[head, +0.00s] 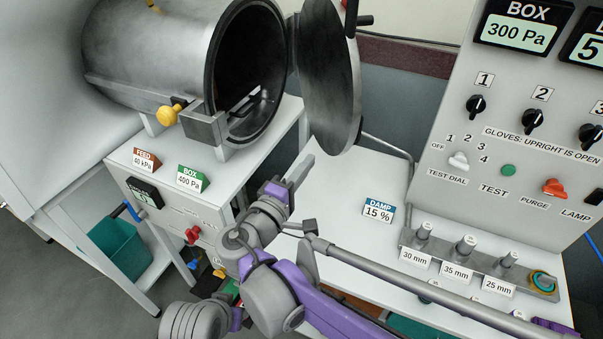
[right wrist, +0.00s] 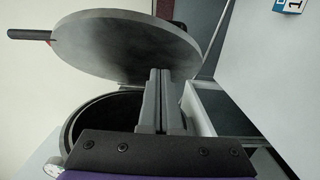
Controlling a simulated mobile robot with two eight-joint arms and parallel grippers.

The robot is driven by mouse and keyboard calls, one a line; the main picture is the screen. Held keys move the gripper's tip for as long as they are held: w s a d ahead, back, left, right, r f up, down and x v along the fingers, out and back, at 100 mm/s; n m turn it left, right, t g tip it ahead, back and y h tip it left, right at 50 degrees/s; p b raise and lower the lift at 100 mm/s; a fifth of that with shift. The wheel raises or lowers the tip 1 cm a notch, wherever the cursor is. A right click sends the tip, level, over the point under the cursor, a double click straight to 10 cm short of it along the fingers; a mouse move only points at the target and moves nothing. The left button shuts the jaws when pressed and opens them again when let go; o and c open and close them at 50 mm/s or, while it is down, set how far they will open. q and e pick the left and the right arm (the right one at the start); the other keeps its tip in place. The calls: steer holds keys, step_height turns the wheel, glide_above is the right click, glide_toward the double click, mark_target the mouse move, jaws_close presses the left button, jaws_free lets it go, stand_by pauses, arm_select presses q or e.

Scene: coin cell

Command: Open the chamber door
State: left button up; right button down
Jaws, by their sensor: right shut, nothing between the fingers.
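The chamber (head: 165,50) is a grey metal cylinder at the upper left of the head view. Its round door (head: 330,75) stands swung open to the right of the dark mouth (head: 240,75). In the right wrist view the door (right wrist: 130,35) stands apart from the chamber rim (right wrist: 75,125), with a dark handle (right wrist: 28,35) at its edge. My right gripper (head: 306,165) is shut and empty, below the door and in front of the chamber mouth. Its closed fingers also show in the right wrist view (right wrist: 158,95). My left gripper is not in view.
A yellow knob (head: 168,115) sits on the chamber's front bracket. FEED (head: 146,160) and BOX (head: 193,179) signs stand on the cabinet below. A control panel (head: 520,125) rises at the right, with a rack of labelled posts (head: 470,260) before it. The white bench around the DAMP sign (head: 378,210) is mostly clear.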

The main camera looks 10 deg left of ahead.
mark_target(341, 141)
steer(key=w+d, duration=0.4)
steer(key=w, duration=0.1)
steer(key=shift+w+d+p, duration=0.2)
steer(key=shift+d+p, duration=0.1)
steer(key=shift+p, duration=0.05)
steer(key=shift+w+d, duration=0.15)
steer(key=shift+d, duration=0.3)
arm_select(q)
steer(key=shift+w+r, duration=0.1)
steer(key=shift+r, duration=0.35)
arm_select(e)
steer(key=shift+d, duration=0.1)
